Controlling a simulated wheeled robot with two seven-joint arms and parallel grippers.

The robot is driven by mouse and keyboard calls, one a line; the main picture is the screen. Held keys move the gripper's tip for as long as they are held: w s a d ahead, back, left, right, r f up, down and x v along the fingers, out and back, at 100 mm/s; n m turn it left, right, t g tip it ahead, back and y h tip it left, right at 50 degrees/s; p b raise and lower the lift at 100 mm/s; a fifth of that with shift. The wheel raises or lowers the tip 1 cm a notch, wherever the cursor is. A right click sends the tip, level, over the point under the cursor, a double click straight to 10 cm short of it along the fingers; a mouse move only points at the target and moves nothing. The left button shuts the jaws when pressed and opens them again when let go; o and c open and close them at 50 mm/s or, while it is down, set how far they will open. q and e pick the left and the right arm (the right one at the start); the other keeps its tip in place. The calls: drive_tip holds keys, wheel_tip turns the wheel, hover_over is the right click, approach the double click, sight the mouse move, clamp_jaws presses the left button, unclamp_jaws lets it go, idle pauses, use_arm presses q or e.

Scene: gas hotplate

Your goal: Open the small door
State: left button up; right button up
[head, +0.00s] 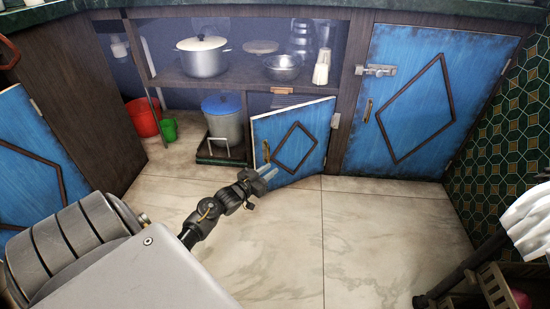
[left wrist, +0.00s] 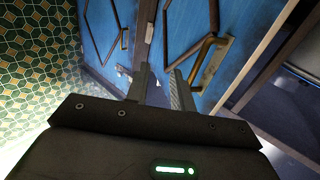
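The small blue door (head: 263,127) with a dark diamond frame stands ajar at the lower middle of the cabinet, hinged on its right side. A brass handle (head: 266,151) is near its left edge. My left gripper (head: 269,172) is in front of the door, low and close to the handle. In the left wrist view, the gripper (left wrist: 158,82) is open with nothing between its fingers. The handle (left wrist: 208,62) shows just right of the right finger, outside the gap; I cannot tell whether they touch. The door's face (left wrist: 182,25) fills the upper middle. My right gripper is not in view.
A larger blue door (head: 415,95) with a latch (head: 375,70) is shut on the right. A blue-lidded pot (head: 223,122), red bucket (head: 142,118) and green cup (head: 169,129) stand at the left opening. The tiled floor (head: 350,235) in front is mostly clear.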

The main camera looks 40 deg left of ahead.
use_arm(q)
drive_tip(key=shift+s+d+p, duration=0.2)
drive_tip(key=shift+s+p, duration=0.15)
drive_tip(key=shift+s, duration=0.6)
drive_tip(key=shift+s+d+p, duration=0.2)
drive_tip(key=shift+s+p, duration=0.1)
drive_tip(key=shift+s, duration=0.6)
